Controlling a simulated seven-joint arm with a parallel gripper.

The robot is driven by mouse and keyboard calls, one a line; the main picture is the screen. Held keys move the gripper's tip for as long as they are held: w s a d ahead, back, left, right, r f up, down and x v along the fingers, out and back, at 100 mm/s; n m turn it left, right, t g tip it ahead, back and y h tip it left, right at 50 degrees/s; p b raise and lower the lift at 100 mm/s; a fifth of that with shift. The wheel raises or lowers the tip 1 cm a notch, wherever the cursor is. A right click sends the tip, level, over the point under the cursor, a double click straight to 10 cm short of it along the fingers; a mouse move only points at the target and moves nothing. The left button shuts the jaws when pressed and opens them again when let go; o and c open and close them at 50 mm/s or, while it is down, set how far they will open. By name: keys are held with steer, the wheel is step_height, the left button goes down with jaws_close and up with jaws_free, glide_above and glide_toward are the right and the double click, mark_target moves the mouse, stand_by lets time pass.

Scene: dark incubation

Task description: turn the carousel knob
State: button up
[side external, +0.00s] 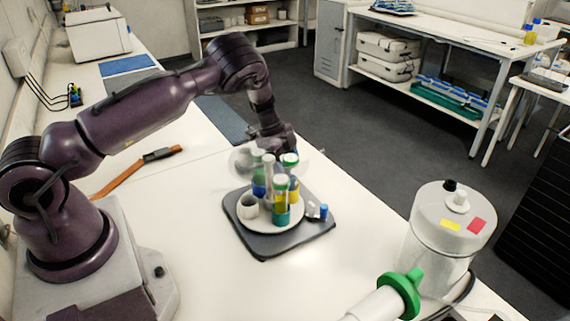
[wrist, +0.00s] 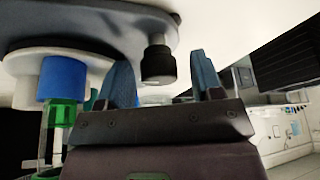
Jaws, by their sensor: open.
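The carousel is a round white plate (side external: 262,222) on a dark grey base (side external: 268,246), with several capped tubes standing on it. In the wrist view, which looks upside down, a black knob (wrist: 157,66) on a short pale post stands out from the grey base (wrist: 85,20). My gripper (wrist: 160,58) is open, with one blue finger on each side of the knob; I cannot tell whether either touches it. In the side view my gripper (side external: 275,142) is low at the carousel's far side, and the knob cannot be made out there.
A white cup (side external: 248,207) and tubes with green caps (side external: 281,183) stand close to my gripper. A small blue-ended item (side external: 322,211) is at the base's right. A lidded container (side external: 437,240) stands at the right. The table left of the carousel is mostly clear.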

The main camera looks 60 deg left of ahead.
steer(key=v, duration=1.3)
